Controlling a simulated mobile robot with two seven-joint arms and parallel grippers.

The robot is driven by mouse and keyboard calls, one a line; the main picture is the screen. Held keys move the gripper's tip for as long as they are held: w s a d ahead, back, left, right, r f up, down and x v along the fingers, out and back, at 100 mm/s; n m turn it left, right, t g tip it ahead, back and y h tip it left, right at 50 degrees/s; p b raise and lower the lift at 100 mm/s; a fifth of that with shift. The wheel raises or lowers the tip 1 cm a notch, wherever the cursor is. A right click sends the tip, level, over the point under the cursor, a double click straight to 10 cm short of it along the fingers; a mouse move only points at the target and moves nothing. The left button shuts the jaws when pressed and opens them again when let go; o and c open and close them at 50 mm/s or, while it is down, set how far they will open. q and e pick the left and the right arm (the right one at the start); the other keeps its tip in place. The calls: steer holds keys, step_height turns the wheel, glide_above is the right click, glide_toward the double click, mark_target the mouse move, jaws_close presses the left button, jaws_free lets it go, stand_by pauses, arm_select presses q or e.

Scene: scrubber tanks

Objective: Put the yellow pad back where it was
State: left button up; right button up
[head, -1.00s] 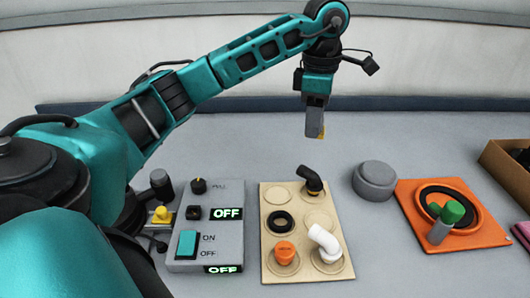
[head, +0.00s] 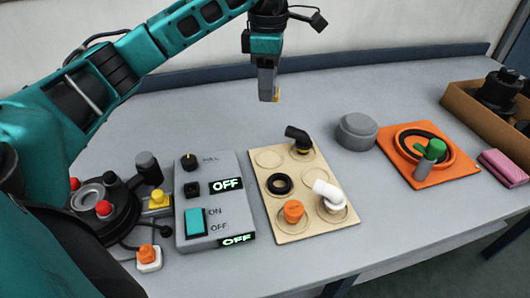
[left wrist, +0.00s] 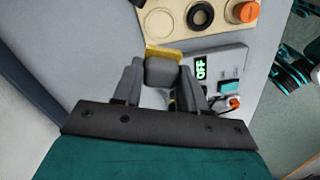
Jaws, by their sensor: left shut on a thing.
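My left gripper (head: 267,94) hangs above the back part of the table in the head view, beyond the beige board, with its fingers pointing down. It is shut on the yellow pad (head: 277,95), of which only a small yellow edge shows by the fingertips. The right gripper is not in view.
A beige board (head: 264,181) with fittings and a grey control box (head: 212,172) stand in front. A grey round lid (head: 356,131), an orange plate (head: 397,160), a pink pad (head: 503,167) and a cardboard box (head: 463,105) stand to the right. The table behind the board is clear.

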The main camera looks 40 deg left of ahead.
mark_target(267, 158)
arm_select(q)
step_height(267, 158, down, 18)
steer(key=shift+r, duration=0.1)
stand_by(0.4)
steer(key=o, duration=0.9)
steer(key=shift+o, duration=0.2)
step_height(267, 158, up, 12)
stand_by(0.4)
